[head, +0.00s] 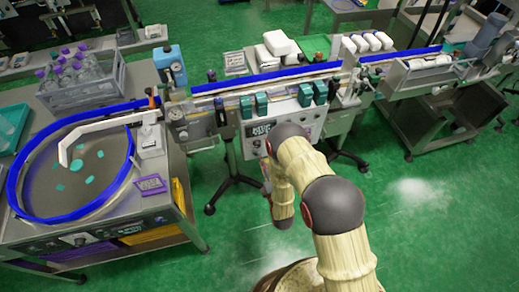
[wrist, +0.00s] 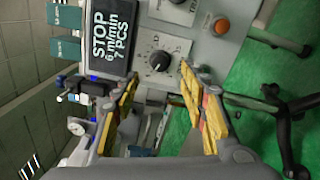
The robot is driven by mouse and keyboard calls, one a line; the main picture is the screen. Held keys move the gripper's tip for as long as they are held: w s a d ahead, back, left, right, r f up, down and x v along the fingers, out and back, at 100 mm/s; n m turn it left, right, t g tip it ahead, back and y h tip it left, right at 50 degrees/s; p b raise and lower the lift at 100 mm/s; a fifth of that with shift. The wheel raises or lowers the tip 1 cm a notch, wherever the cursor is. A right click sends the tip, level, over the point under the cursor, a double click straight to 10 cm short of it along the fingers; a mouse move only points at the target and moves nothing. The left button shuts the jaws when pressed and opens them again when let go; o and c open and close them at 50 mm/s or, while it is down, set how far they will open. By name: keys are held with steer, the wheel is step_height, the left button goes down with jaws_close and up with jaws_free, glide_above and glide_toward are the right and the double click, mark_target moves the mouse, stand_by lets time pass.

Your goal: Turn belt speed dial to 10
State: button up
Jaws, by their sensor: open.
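In the wrist view a round black dial (wrist: 159,61) with a white pointer and a printed white scale sits on the grey control panel (wrist: 203,48). Its setting is too small to read, and I cannot tell whether it is the belt speed dial. Beside it a black display (wrist: 111,32) reads STOP, 6 m/min, 7 PCS. My gripper (wrist: 159,76) is open and empty, its yellow-padded fingers on either side of the dial in the picture. I see no contact with the dial. In the head view my arm covers the dial and my gripper.
An orange button (wrist: 221,26) and another knob (wrist: 178,2) are on the same panel. In the head view the conveyor (head: 265,80) runs above the panel, with several green boxes (head: 305,95) on its front. A round feeder table (head: 75,215) stands left. Green floor is open at right.

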mark_target(258, 146)
steer(key=b+x, duration=0.1)
steer(key=x, duration=0.6)
steer(key=shift+f, duration=0.1)
steer(key=shift+c, duration=0.6)
jaws_close()
